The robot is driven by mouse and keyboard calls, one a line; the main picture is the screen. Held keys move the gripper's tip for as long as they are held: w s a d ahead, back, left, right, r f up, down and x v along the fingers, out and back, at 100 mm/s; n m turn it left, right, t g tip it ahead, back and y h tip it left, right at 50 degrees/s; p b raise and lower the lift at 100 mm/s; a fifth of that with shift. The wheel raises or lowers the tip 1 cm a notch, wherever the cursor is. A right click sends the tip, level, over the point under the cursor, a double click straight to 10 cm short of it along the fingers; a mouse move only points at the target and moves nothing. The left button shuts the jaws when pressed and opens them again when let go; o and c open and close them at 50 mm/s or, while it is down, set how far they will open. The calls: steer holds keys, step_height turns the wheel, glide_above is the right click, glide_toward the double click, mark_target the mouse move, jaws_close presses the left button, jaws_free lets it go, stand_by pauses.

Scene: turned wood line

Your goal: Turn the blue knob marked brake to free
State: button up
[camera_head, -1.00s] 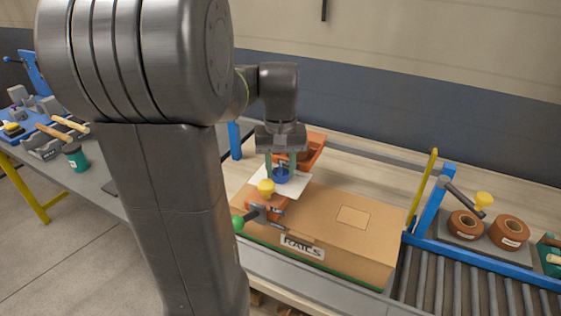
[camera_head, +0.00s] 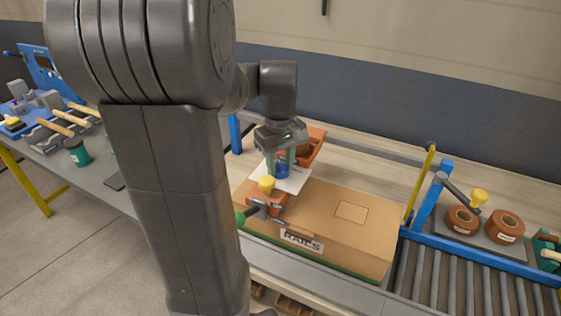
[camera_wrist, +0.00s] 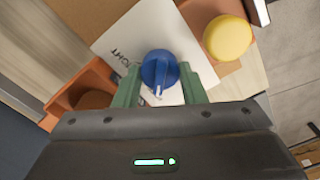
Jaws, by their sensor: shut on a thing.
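The blue knob (camera_wrist: 160,70) sits on a white plate (camera_wrist: 118,45) in the wrist view, with a pale pointer line on it toward the gripper body. Dark lettering on the plate is partly hidden and I cannot read it as a whole. My gripper (camera_wrist: 162,84) is shut on the knob, one green finger on each side. In the head view the knob (camera_head: 282,170) shows between the fingers of my gripper (camera_head: 280,163), above the white plate (camera_head: 295,184).
A yellow knob (camera_wrist: 228,38) on an orange block stands close beside the plate. A cardboard box (camera_head: 345,225) marked RAILS lies right of it. An orange bin (camera_head: 316,142) is behind. Tape rolls (camera_head: 505,226) and a roller conveyor (camera_head: 460,280) are at the right.

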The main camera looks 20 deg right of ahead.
mark_target(280, 164)
steer(key=o, duration=1)
step_height(280, 164, up, 14)
steer(key=shift+f, duration=0.2)
stand_by(0.4)
step_height(280, 164, down, 14)
steer(key=shift+r, duration=0.15)
steer(key=shift+r, duration=0.1)
stand_by(0.4)
